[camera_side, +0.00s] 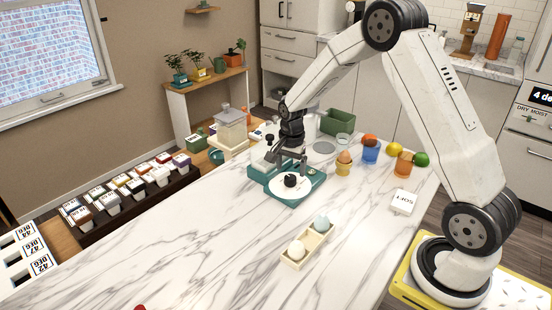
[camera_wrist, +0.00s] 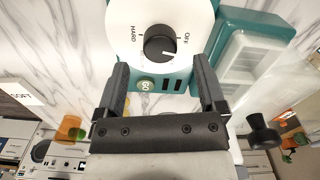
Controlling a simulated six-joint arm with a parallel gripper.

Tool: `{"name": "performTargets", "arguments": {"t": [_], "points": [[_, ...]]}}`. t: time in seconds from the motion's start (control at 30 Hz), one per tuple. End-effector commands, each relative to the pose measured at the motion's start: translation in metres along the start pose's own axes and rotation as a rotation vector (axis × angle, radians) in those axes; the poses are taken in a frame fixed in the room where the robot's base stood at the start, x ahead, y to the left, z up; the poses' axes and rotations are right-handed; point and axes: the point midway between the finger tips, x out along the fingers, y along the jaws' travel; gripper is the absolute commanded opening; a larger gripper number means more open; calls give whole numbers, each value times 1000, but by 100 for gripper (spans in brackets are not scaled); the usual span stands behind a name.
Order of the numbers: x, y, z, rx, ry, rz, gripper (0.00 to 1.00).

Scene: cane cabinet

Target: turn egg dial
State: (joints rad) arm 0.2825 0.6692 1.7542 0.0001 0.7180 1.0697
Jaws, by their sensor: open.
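The egg dial is a black knob (camera_wrist: 159,42) on a round white face marked HARD and OFF, seen close in the wrist view. A pale mark on the knob points to its lower right, below the word OFF. In the side view the knob (camera_side: 290,181) sits on the front of the teal egg machine (camera_side: 312,186). My gripper (camera_side: 289,160) is just above and behind the knob. In the wrist view my open gripper (camera_wrist: 159,64) has one finger on each side, lower in the picture than the knob, with nothing between them. I see no contact with the knob.
A GO button (camera_wrist: 147,84) lies below the dial. The front left of the marble counter (camera_side: 190,255) is mostly clear.

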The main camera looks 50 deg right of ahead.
Motion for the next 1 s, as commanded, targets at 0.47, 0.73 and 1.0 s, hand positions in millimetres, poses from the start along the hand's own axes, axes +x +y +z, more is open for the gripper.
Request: {"name": "performTargets", "arguments": {"t": [0.47,0.73,1.0], "points": [[40,0,0,-1,0,0,89],[41,0,0,-1,1,-1,89],[41,0,0,-1,0,-1,7]]}}
